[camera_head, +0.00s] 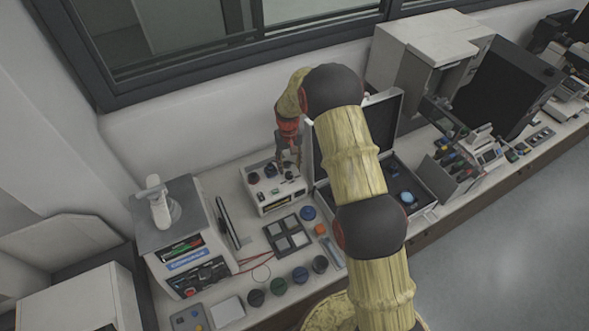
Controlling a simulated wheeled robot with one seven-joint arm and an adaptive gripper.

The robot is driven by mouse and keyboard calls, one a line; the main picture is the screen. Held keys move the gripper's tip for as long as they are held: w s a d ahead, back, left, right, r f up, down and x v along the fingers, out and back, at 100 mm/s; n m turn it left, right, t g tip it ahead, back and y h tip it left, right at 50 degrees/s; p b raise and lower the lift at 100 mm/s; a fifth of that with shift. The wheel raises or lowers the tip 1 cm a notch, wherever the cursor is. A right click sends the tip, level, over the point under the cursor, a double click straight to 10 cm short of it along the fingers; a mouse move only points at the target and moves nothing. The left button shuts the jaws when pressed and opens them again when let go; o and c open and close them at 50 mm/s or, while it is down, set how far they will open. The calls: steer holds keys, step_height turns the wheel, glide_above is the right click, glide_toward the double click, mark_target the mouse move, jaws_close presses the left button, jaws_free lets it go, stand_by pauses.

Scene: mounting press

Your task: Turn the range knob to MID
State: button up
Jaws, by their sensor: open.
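A white instrument box (277,201) with dark knobs on its top stands on the bench below the window. One dark knob (254,178) shows at its left and another (270,170) nearer the middle. Labels are too small to read, so I cannot tell which is the range knob or where it points. My gripper (289,162) is open, pointing down over the back right of the box. It hides part of the panel there. I cannot tell whether it touches anything.
An open case (421,189) stands close right of the box, its raised lid beside my arm. A grey compartment tray (287,235), several round pots (278,287) and red leads (262,267) lie in front. A white machine (187,244) stands at left.

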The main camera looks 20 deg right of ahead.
mark_target(289, 175)
steer(key=shift+w+d+r, duration=0.1)
steer(key=shift+w+r, duration=0.15)
steer(key=shift+w, duration=0.3)
steer(key=shift+f+p, duration=0.75)
steer(key=shift+f, duration=3.05)
steer(key=shift+c, duration=0.8)
jaws_close()
